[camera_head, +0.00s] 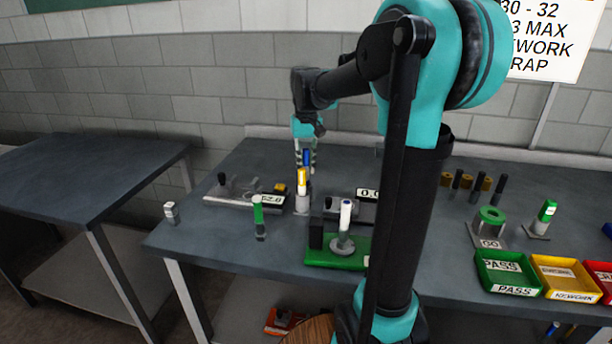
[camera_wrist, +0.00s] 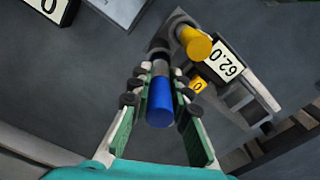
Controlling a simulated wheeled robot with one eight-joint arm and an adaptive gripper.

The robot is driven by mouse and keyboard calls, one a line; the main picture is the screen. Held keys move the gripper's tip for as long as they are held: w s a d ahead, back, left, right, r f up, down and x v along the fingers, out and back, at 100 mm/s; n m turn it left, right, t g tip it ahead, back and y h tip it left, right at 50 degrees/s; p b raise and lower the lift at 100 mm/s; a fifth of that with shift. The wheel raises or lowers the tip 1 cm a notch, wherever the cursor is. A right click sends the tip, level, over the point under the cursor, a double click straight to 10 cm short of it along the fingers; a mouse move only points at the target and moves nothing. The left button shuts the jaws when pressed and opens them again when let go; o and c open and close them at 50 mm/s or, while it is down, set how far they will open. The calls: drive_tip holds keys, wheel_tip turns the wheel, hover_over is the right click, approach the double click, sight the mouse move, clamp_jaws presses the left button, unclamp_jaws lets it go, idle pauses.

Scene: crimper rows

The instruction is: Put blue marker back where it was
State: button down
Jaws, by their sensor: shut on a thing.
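The blue marker (camera_wrist: 160,103) is held upright between the fingers of my gripper (camera_wrist: 158,88), seen from above in the wrist view. In the head view the blue marker (camera_head: 306,157) shows between the fingers of my gripper (camera_head: 305,150), behind the yellow marker (camera_head: 302,182). The yellow marker (camera_wrist: 196,43) stands in a grey holder close beside the blue one. The lower end of the blue marker is hidden in the head view, so I cannot tell whether it touches the table or a holder.
A gauge with a 62.0 label (camera_wrist: 229,62) lies beside the yellow marker. Green, yellow and red trays stand at the right, including the green PASS tray (camera_head: 506,287).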

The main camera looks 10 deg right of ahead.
sight(306, 150)
drive_tip(key=shift+f, duration=1.8)
drive_tip(key=shift+f, duration=0.15)
drive_tip(key=c, duration=1.4)
unclamp_jaws()
wheel_tip(306, 150, up, 12)
drive_tip(key=shift+r, duration=0.2)
